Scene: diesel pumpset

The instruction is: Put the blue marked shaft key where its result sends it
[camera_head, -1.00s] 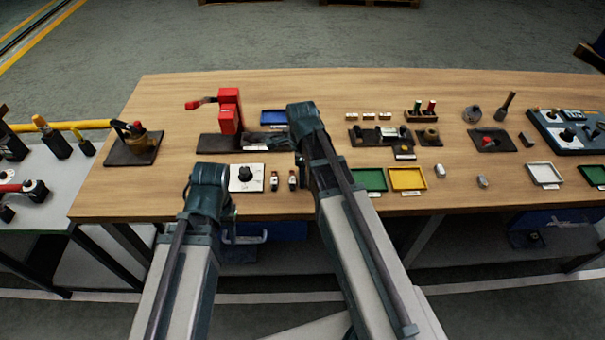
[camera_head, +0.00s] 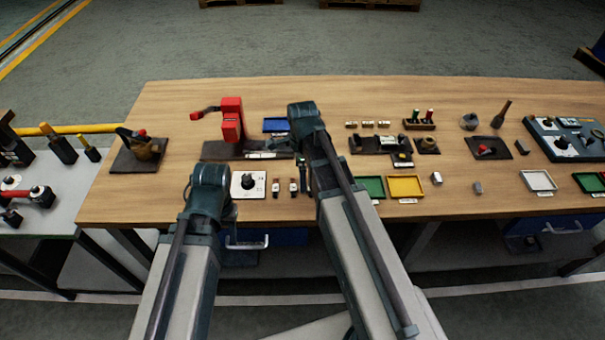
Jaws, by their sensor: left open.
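My left gripper (camera_head: 231,212) is at the table's front edge, low beside my left wrist and largely hidden by it. It is open, and I see nothing held in it. I cannot pick out a blue mark on any part at this size. A blue tray (camera_head: 275,125), a green tray (camera_head: 371,186) and a yellow tray (camera_head: 405,187) lie on the table.
A red press (camera_head: 231,120) stands on a dark base at the left. A dark fixture (camera_head: 370,146) is at centre right. A white tray (camera_head: 539,180) and an instrument panel (camera_head: 566,143) are farther right. The table's back strip is clear.

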